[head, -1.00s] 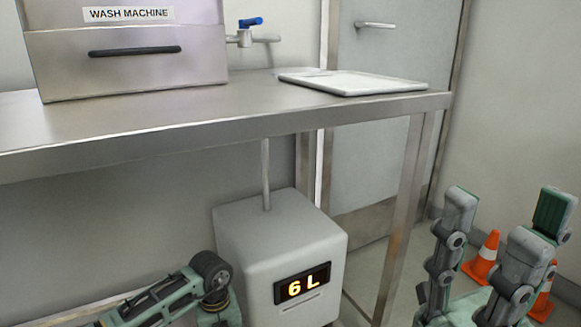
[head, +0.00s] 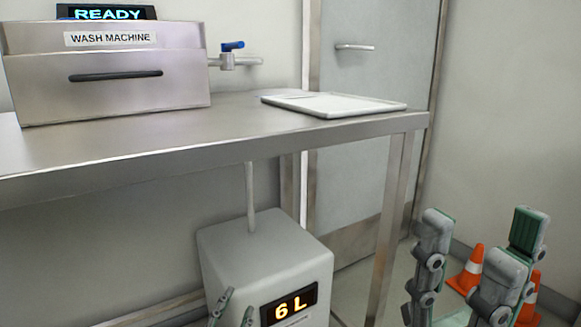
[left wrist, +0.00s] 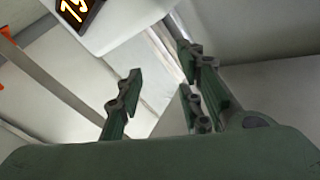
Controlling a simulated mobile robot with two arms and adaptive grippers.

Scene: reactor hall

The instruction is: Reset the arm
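My left gripper (head: 233,310) shows only its fingertips at the bottom of the head view, in front of the grey box with the "6 L" display. In the left wrist view my left gripper (left wrist: 162,92) has its fingers apart with nothing between them. My right gripper (head: 475,255) is at the lower right of the head view, fingers pointing up and spread apart, with nothing between them. It stands to the right of the table leg, in front of the cones.
The grey box (head: 262,255) stands under the steel table (head: 200,138). On the table are the wash machine (head: 130,95), reading "READY", and a white tray (head: 335,104). A tap with a blue handle (head: 232,46) is beside the machine. Orange cones (head: 468,270) stand on the floor at right.

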